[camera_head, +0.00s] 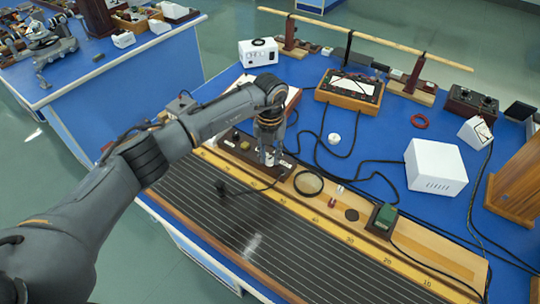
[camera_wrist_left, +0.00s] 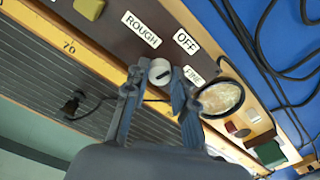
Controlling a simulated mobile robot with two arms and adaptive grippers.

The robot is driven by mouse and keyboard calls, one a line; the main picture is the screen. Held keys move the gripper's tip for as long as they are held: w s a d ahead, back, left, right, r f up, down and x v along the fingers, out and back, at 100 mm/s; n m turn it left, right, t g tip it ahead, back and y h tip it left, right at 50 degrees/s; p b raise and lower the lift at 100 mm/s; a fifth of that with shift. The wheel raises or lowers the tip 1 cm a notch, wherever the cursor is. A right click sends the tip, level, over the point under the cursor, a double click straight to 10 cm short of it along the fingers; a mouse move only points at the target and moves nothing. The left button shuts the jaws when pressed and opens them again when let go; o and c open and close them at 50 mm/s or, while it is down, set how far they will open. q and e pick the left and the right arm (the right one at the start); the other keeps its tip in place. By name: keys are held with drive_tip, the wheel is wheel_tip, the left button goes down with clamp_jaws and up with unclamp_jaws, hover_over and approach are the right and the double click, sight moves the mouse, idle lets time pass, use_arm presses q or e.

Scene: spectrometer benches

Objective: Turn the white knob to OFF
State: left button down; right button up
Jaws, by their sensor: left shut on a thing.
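The white knob (camera_wrist_left: 159,70) sits on a dark brown control panel (camera_wrist_left: 108,42) between my left gripper's fingers. My left gripper (camera_wrist_left: 157,84) is shut on the knob. A short dark mark on the knob's face points roughly toward the FINE label (camera_wrist_left: 194,76). The OFF label (camera_wrist_left: 186,41) is above and to the right of the knob, and the ROUGH label (camera_wrist_left: 141,29) is above it. In the head view my left gripper (camera_head: 268,152) reaches down onto the panel (camera_head: 238,150); the fingers largely hide the knob there. My right gripper is not in view.
A round magnifier (camera_head: 308,183) lies beside the panel. A yellow scale (camera_head: 330,229) runs along the bench front. Black cables (camera_head: 330,148) loop behind the panel. A white box (camera_head: 435,167) stands to the right, and a green-topped block (camera_head: 382,220) is nearer the front.

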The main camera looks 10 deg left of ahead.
sight(270, 158)
use_arm(q)
drive_tip(key=shift+n, duration=1.2)
drive_tip(key=c, duration=1.1)
unclamp_jaws()
wheel_tip(270, 158, up, 12)
